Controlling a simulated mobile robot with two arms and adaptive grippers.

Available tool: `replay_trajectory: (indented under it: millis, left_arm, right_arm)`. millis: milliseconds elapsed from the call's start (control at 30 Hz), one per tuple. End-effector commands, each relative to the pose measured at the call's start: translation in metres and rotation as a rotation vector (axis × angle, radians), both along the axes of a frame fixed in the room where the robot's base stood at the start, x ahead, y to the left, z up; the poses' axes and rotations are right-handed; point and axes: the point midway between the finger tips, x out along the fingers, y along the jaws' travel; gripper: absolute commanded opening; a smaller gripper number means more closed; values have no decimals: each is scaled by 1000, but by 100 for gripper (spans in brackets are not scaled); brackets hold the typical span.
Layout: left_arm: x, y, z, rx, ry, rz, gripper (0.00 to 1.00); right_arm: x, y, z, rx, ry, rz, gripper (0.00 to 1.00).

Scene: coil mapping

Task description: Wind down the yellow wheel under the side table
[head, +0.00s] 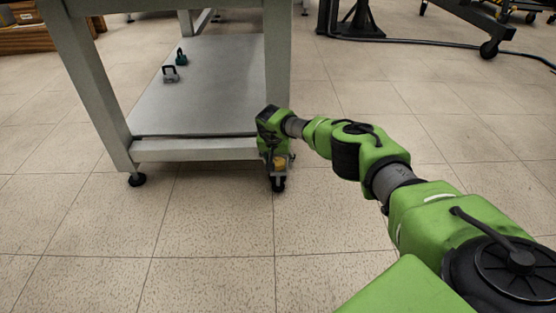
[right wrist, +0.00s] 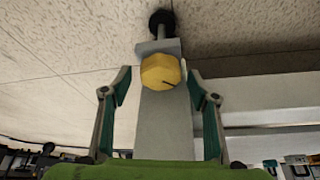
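The yellow wheel (right wrist: 161,71) is a faceted knob near the foot of a grey leg of the side table. In the right wrist view, which shows the floor at the top, a black foot (right wrist: 161,22) is beyond it. My right gripper (right wrist: 158,82) is open, with one finger on each side of the wheel near the fingertips. I cannot tell whether the fingers touch it. In the head view, my right gripper (head: 277,160) is at the near right leg of the side table (head: 195,152), with a bit of the yellow wheel (head: 279,163) showing. My left gripper is not in view.
Small clamp-like items (head: 170,74) lie on the table's lower shelf (head: 210,88). Another black foot (head: 137,180) is at the near left leg. The tiled floor (head: 200,240) in front is clear. A black cable (head: 430,42) crosses the floor at the back right.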

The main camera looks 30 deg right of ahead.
Motion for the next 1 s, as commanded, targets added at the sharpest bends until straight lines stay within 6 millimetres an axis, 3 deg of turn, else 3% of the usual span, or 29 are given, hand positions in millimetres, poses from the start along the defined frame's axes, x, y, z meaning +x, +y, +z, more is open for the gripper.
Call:
replay_trajectory:
  millis: [267,467,1000]
  left_arm:
    - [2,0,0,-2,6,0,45]
    - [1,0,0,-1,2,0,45]
    - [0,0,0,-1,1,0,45]
  right_arm:
    - [0,0,4,0,-1,0,55]
    - [-3,4,20,1,-4,2,55]
    - [-27,28,97,0,-3,2,55]
